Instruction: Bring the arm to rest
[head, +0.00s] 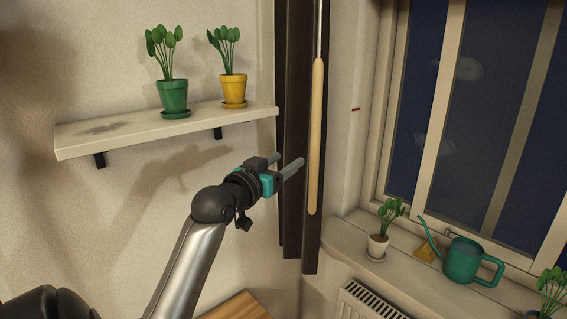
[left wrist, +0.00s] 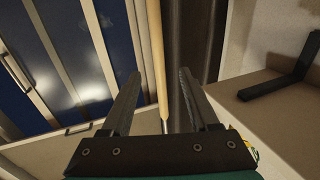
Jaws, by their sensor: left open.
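My left gripper (head: 289,161) is raised in front of the wall, below the right end of the shelf, with its fingers pointing right. It is open, and nothing shows between its fingertips in the head view. In the left wrist view both fingers of the gripper (left wrist: 160,75) stand apart, with a wooden handle (left wrist: 158,60) seen in the gap beyond them. I cannot tell how far off that handle is. The wooden handle (head: 316,140) hangs upright just right of the fingertips in the head view. My right gripper is not in view.
A wall shelf (head: 85,143) holds a green pot (head: 173,96) and a yellow pot (head: 233,90) with plants. The windowsill (head: 400,274) holds a white pot (head: 377,247), a teal watering can (head: 463,262) and another plant (head: 553,289). A radiator (head: 365,303) is below.

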